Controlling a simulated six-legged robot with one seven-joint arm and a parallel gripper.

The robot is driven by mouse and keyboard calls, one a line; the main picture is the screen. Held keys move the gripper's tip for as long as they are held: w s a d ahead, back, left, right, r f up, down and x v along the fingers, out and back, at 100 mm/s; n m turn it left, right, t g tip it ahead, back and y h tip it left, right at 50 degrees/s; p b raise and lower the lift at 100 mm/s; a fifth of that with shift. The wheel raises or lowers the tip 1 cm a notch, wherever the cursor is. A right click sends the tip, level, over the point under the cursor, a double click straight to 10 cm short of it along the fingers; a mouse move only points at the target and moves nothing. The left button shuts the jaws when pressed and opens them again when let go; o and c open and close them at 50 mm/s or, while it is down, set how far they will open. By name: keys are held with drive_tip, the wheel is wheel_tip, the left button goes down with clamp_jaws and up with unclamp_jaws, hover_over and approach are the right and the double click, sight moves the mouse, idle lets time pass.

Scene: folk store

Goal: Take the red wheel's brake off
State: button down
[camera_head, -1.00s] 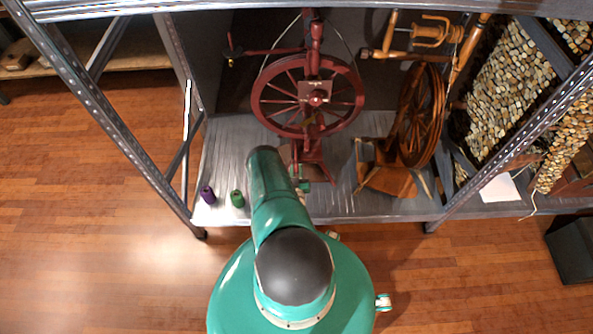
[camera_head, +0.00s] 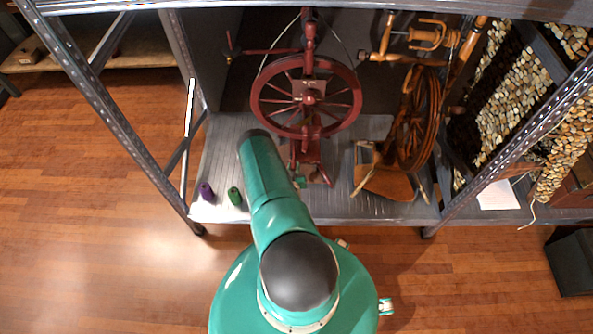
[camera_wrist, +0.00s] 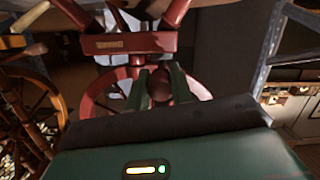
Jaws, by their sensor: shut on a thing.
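The red spinning wheel (camera_head: 306,62) stands upright on the grey metal shelf (camera_head: 228,150) in the head view. Its crossbar with a small label (camera_wrist: 122,43) and part of its rim show in the wrist view. My gripper (camera_wrist: 160,84) is at the wheel's lower front, with its two green fingers on either side of a dark red rounded knob (camera_wrist: 159,86), shut on it. The knob appears to be a part of the red wheel; I cannot tell its exact shape. In the head view my green arm partly hides my gripper (camera_head: 299,182) low by the wheel's base.
A brown wooden spinning wheel (camera_head: 416,120) stands close on the right. Metal posts (camera_head: 118,125) frame the shelf, and a top beam crosses above. The wooden floor in front is clear.

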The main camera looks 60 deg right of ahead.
sight(293, 165)
drive_tip(key=shift+r+g+y, duration=0.4)
drive_tip(key=shift+r+y, duration=0.4)
drive_tip(key=shift+y, duration=0.1)
drive_tip(key=shift+w+d+r+g+y, duration=0.15)
drive_tip(key=shift+r+g+y, duration=0.4)
drive_tip(key=shift+y, duration=0.45)
drive_tip(key=shift+r, duration=0.1)
drive_tip(key=c, duration=1.2)
unclamp_jaws()
drive_tip(key=shift+c, duration=0.2)
drive_tip(key=v, duration=1.3)
drive_tip(key=shift+a+r, duration=0.2)
drive_tip(key=shift+a, duration=0.05)
